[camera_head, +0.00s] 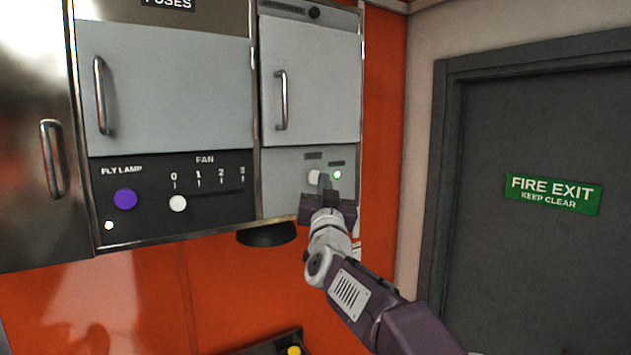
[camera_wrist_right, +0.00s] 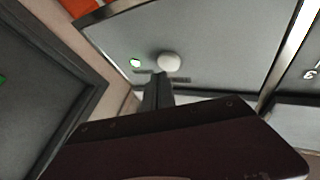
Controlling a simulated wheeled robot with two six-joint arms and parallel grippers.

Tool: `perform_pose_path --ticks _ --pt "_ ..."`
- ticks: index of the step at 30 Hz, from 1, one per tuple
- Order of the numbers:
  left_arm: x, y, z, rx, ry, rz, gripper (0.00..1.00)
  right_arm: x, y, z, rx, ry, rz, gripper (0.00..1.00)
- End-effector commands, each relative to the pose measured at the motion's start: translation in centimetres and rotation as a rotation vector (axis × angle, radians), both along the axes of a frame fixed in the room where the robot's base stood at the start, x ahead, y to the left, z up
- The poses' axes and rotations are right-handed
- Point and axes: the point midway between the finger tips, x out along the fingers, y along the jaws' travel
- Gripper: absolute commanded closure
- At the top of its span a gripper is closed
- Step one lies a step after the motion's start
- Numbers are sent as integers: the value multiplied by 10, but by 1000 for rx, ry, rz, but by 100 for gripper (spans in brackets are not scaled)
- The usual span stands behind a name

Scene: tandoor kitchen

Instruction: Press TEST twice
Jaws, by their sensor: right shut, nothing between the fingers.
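A round whitish button (camera_head: 314,177) sits on the grey panel (camera_head: 284,192) below the right cabinet door. A small label above it is too blurred to read. A small green light (camera_head: 337,174) is lit to its right. My right gripper (camera_head: 325,183) is shut and empty, its fingertips right at the button and partly covering it. In the right wrist view the button (camera_wrist_right: 168,61) shows just beyond the fingertips (camera_wrist_right: 157,80), and the green light (camera_wrist_right: 135,62) is to its left. I cannot tell whether the fingertips touch the button. My left gripper is not in view.
A black panel (camera_head: 222,205) to the left carries a purple FLY LAMP button (camera_head: 125,199) and a FAN slider knob (camera_head: 178,204). Cabinet doors with bar handles (camera_head: 281,100) are above. A dark door with a FIRE EXIT sign (camera_head: 553,193) stands at right.

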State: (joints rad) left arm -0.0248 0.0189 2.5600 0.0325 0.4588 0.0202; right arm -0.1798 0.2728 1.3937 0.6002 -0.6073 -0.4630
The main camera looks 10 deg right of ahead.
Motion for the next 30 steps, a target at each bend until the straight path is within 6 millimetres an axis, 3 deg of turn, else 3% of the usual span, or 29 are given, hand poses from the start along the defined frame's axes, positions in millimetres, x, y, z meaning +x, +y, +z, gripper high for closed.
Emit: perform_pose_path --ticks 5,18,30 --pt "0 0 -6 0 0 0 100 -5 -2 -2 0 -1 0 100" --pt "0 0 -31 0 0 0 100 -44 -16 -2 0 -1 -1 100" --pt "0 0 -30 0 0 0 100 -47 -17 0 0 0 0 100"
